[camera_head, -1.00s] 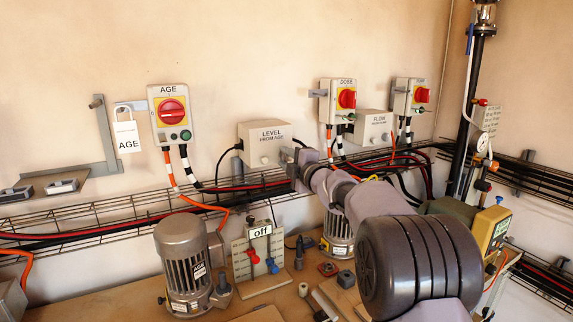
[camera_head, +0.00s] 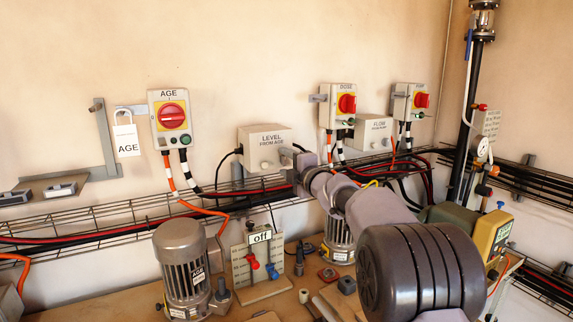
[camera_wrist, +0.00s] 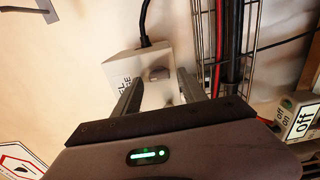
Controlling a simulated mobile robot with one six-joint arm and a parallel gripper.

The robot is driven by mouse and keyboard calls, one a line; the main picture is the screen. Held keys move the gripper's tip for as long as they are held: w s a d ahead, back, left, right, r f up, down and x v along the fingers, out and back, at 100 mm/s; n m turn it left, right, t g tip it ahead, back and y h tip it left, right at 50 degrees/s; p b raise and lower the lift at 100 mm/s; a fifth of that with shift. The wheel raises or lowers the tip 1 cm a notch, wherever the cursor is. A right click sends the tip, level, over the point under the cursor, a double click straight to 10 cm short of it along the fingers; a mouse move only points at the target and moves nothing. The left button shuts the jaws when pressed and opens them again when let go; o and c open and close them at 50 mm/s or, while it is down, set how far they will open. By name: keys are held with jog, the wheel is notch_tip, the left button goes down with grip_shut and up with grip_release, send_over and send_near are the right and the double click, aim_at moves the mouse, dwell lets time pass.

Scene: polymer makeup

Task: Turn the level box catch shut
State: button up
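The level box (camera_head: 265,139) is a small white box on the wall, lettered LEVEL FROM AGE, with a round pale knob low on its front. In the wrist view the level box (camera_wrist: 121,70) shows side-on, with a grey-brown catch (camera_wrist: 157,74) on its face. My gripper (camera_wrist: 161,77) is open, its two fingers apart on either side of the catch, with a gap visible. Whether a finger touches it I cannot tell. In the head view my gripper (camera_head: 297,160) is at the box's right side, its fingertips partly hidden.
A wire cable tray (camera_head: 90,218) with red and black cables runs below the box. The flow box (camera_head: 374,131) and red-knob switches are to the right. The AGE switch (camera_head: 171,118) is to the left. A motor (camera_head: 184,265) and off panel (camera_head: 259,262) stand below.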

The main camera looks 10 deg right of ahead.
jog(key=p+v, duration=0.1)
jog(key=v, duration=1.6)
jog(key=shift+s, duration=0.2)
jog(key=s+d+f+m+g+h, duration=0.15)
jog(key=s+m+h, duration=0.25)
jog(key=s+m, duration=0.45)
jog(key=s+d+f+m+g+h, duration=0.1)
jog(key=s+f+m+g+h, duration=0.2)
jog(key=s+m, duration=0.5)
jog(key=s+a+f+m+g+y, duration=0.1)
jog(key=s+a+f+m+g, duration=0.2)
jog(key=s, duration=0.7)
jog(key=s+a+f+m+g+y, duration=0.2)
jog(key=s+a+f+m+g, duration=0.2)
jog(key=s, duration=0.6)
jog(key=a+f+m, duration=0.2)
jog(key=a+f, duration=0.1)
jog(key=a, duration=0.1)
jog(key=shift+s+a+f+m, duration=0.2)
jog(key=shift+s+f+m, duration=0.15)
